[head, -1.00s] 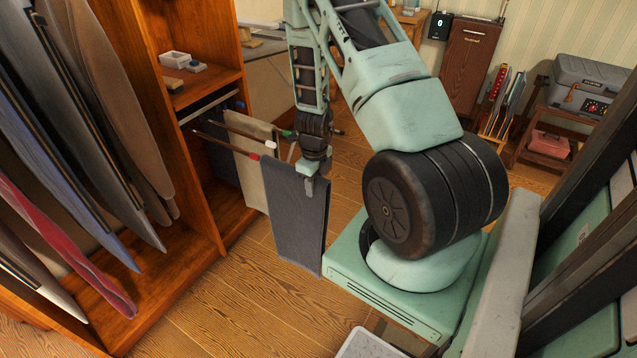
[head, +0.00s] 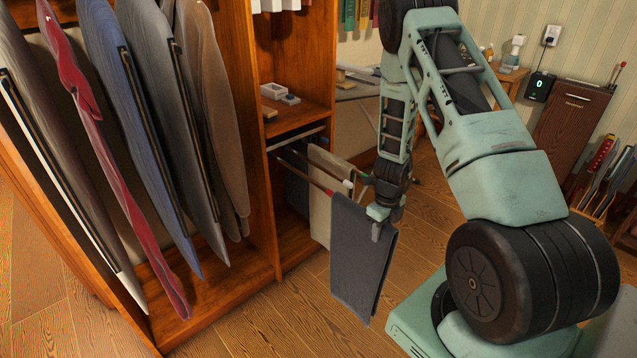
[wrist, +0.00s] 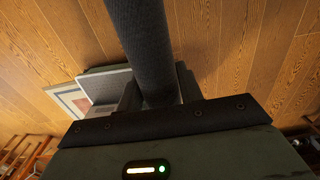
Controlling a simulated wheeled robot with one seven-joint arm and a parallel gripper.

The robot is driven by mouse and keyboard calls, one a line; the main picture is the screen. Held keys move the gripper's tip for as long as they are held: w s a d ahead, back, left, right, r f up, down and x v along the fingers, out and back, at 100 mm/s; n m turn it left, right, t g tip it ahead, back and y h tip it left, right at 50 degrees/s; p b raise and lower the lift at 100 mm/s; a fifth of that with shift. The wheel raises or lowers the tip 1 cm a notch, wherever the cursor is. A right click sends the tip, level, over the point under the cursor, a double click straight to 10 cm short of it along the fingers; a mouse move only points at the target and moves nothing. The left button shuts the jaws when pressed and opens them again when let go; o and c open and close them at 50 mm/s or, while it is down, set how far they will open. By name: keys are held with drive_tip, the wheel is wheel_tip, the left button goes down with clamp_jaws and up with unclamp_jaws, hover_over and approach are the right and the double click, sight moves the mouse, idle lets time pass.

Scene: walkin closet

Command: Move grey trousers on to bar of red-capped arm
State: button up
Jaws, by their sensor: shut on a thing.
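The grey trousers (head: 362,270) hang folded from my gripper (head: 380,226) in the head view, in front of the wardrobe's right section. My gripper is shut on their upper edge. In the wrist view they show as a dark grey textured roll (wrist: 145,45) between the fingers. The red-capped arm (head: 318,186) reaches out of the wardrobe, its red tip just left of the trousers' top left corner. Whether they touch I cannot tell. Beige trousers (head: 322,215) hang on the rack behind, near a green-tipped arm.
The wooden wardrobe (head: 277,225) has long garments (head: 170,130) hanging at left and a shelf with small boxes (head: 275,92). Dark trousers (head: 297,190) hang deeper in the rack. Bare wooden floor (head: 265,335) lies below.

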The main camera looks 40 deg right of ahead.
sight(334, 193)
drive_tip(key=shift+w+a+p, duration=0.2)
drive_tip(key=shift+w+p, duration=1.4)
drive_tip(key=shift+w, duration=0.9)
drive_tip(key=shift+r, duration=0.1)
drive_tip(key=shift+w+a+p, duration=0.1)
drive_tip(key=shift+w+p, duration=0.45)
drive_tip(key=shift+w, duration=0.45)
drive_tip(key=shift+w+a+p, duration=0.15)
drive_tip(key=shift+w+p, duration=0.35)
drive_tip(key=shift+w, duration=2)
drive_tip(key=shift+w, duration=0.1)
drive_tip(key=shift+w+a, duration=0.15)
drive_tip(key=shift+w, duration=0.85)
drive_tip(key=shift+w+a+b, duration=0.15)
drive_tip(key=shift+w+b, duration=0.75)
drive_tip(key=shift+w, duration=1.5)
